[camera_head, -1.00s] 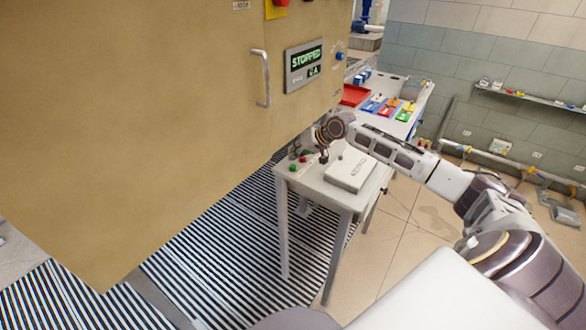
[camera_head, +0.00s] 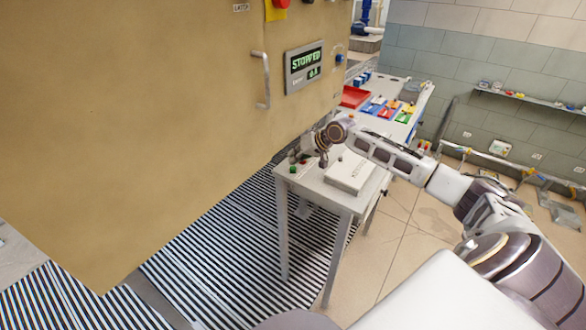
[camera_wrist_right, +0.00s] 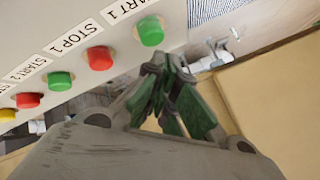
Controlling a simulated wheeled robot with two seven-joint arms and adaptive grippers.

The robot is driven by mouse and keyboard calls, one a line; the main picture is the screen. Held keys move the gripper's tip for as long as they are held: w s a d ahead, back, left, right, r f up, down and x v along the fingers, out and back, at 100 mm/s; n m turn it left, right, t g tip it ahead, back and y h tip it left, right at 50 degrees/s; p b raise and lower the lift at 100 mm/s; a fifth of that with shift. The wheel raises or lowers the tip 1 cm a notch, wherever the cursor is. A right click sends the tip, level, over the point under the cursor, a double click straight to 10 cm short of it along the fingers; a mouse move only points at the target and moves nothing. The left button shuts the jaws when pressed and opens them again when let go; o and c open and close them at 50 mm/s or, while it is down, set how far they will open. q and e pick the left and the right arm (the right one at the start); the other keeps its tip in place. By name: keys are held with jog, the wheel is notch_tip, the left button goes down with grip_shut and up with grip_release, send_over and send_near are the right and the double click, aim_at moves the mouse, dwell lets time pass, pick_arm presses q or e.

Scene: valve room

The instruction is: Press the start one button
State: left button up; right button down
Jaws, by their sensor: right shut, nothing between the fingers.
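The START 1 button (camera_wrist_right: 151,30) is a round green button at the top of the right wrist view, at the end of a row on a pale panel (camera_wrist_right: 135,62). My right gripper (camera_wrist_right: 168,62) is shut and empty, its tips just below and right of that button in the picture. I cannot tell whether they touch it. In the head view my right gripper (camera_head: 322,160) is over the left part of a small grey table (camera_head: 330,199), beside small red and green buttons. My left gripper is out of view.
In the wrist view the red STOP 1 button (camera_wrist_right: 100,58) is beside START 1, then the green START 2 button (camera_wrist_right: 60,81) and others. A large tan cabinet (camera_head: 150,130) with a STOPPED display (camera_head: 306,67) fills the left.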

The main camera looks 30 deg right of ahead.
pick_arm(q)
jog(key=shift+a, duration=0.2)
pick_arm(e)
jog(key=shift+f+p, duration=0.4)
jog(key=shift+f, duration=0.05)
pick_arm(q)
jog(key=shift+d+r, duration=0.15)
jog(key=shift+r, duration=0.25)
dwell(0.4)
